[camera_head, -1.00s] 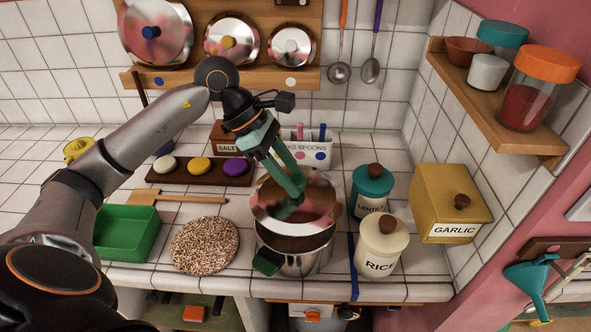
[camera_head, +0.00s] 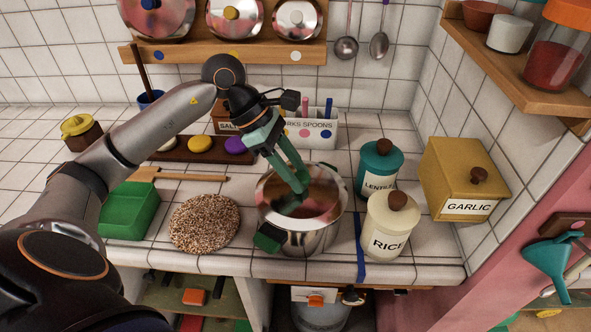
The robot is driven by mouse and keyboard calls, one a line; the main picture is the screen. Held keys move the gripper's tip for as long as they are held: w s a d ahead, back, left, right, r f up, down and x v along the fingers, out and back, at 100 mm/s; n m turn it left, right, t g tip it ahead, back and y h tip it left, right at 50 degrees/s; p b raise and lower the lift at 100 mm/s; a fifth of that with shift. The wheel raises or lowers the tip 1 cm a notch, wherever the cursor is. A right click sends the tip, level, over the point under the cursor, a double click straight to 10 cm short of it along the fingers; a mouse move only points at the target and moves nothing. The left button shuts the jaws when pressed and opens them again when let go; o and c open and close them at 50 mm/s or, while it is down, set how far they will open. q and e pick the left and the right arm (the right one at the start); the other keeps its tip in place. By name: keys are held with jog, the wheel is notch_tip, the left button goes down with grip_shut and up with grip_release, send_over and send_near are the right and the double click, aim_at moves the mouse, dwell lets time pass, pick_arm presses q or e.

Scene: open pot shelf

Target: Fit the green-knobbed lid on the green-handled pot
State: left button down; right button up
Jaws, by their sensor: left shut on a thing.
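The steel pot (camera_head: 312,243) stands on the tiled counter, with a green handle (camera_head: 267,239) toward the front left. A shiny round steel lid (camera_head: 322,207) lies over the pot's mouth, close to level. Whether its rim is seated all round or slightly above the pot's rim, I cannot tell. My left gripper (camera_head: 294,192) reaches down from the upper left and is shut on the lid's knob at its middle. The knob is mostly hidden by the green fingers. My right gripper is not in view.
A speckled round trivet (camera_head: 205,223) and a green tray (camera_head: 130,212) lie left of the pot. The cream rice jar (camera_head: 388,228), teal lentils jar (camera_head: 379,168) and a blue strip (camera_head: 361,256) are close on the right. A cutlery box (camera_head: 312,128) stands behind.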

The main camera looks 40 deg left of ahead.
pick_arm(q)
jog(key=shift+s+f+b, duration=0.1)
jog(key=shift+f+b, duration=0.3)
jog(key=shift+b, duration=0.05)
dwell(1.1)
jog(key=shift+c, duration=1.9)
grip_release()
jog(key=shift+r, duration=0.1)
jog(key=v, duration=1.2)
jog(key=shift+r, duration=0.2)
jog(key=shift+a, duration=0.1)
